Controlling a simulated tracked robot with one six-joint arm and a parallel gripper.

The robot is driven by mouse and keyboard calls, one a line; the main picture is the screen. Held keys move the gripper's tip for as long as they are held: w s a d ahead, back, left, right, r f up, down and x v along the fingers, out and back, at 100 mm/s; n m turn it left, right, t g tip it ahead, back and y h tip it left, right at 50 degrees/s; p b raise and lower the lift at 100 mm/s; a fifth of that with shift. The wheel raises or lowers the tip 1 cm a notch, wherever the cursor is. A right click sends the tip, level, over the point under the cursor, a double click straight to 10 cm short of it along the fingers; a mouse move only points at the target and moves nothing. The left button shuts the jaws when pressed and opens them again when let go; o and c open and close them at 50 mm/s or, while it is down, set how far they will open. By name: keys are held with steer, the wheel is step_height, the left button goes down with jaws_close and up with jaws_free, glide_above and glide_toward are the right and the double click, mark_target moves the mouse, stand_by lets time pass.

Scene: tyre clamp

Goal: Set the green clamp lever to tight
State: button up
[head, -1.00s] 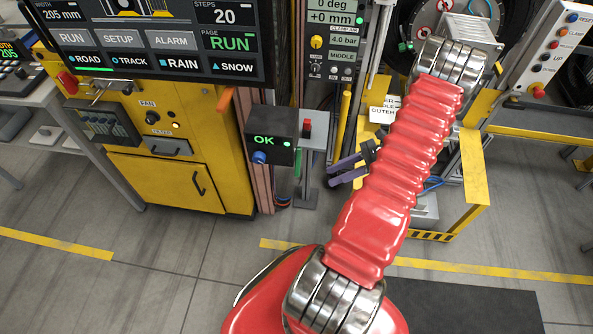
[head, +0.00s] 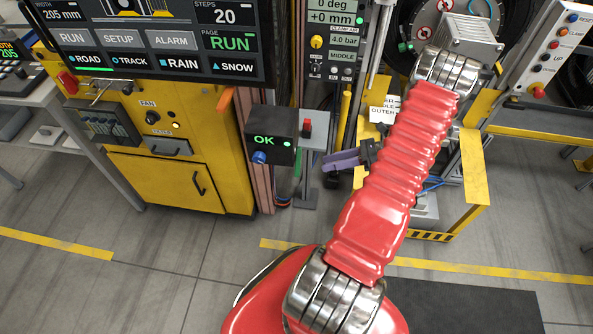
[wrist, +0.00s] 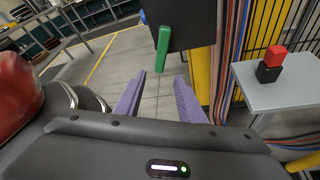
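The green lever (wrist: 162,48) is a long bar hanging slightly tilted at the lower left of a dark box in the wrist view. In the head view a thin green strip (head: 298,166) beside the OK box looks like the same lever. My gripper (wrist: 160,80) is open, its two purple fingers apart with only floor visible between them. The lever lies ahead of the fingertips, and I see no contact. In the head view my gripper (head: 326,162) points left toward the box, its fingers overlapping.
A red button on a black block (wrist: 270,65) stands on a grey shelf (wrist: 285,88) at the right. Hoses and a yellow post stand close between lever and shelf. Floor at left is open.

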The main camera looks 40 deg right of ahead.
mark_target(298, 170)
steer(key=x, duration=1.2)
steer(key=shift+s, duration=0.1)
jaws_close()
stand_by(0.4)
